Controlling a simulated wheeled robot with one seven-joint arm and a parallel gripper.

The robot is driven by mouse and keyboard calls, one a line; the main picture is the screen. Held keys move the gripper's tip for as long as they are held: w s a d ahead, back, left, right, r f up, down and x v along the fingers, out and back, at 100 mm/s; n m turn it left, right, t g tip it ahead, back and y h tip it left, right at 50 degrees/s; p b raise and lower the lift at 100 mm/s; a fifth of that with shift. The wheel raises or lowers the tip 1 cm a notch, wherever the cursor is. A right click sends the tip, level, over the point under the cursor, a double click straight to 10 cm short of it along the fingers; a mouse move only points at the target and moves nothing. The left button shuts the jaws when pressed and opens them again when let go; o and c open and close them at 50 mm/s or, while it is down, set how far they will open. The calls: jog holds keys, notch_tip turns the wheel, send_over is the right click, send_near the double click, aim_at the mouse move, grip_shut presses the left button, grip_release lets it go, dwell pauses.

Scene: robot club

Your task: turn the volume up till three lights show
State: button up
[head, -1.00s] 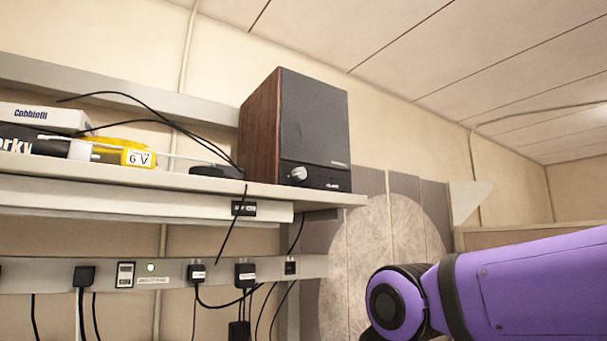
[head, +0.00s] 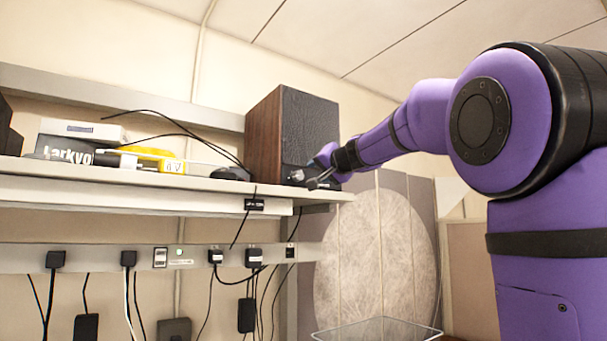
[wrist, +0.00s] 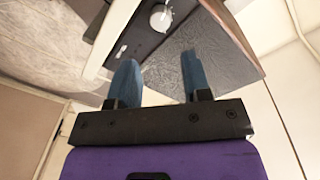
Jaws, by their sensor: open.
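The speaker (head: 290,125) has wood sides and a dark textured front, and stands at the right end of the shelf. Its pale round volume knob (wrist: 160,17) shows at the top of the wrist view. My gripper (wrist: 159,65) is open, with its two blue fingers apart and nothing between them. The fingertips point toward the knob and are short of it in that view. In the head view my gripper (head: 322,168) is at the speaker's lower front and partly covers the knob area. I cannot make out any lit lights on the speaker.
The shelf (head: 130,193) also holds a yellow 6 V battery (head: 172,166), boxes (head: 65,149) and loose black cables left of the speaker. Below runs a power rail (head: 100,258) with plugs. A wire basket (head: 378,330) is at the bottom. Space in front of the speaker is open.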

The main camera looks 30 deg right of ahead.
aim_at(300, 176)
jog(key=w, duration=1)
jog(key=shift+w+d+r, duration=0.1)
jog(key=shift+w+d, duration=0.25)
jog(key=shift+w, duration=0.05)
jog(key=shift+c, duration=0.3)
jog(key=c, duration=0.6)
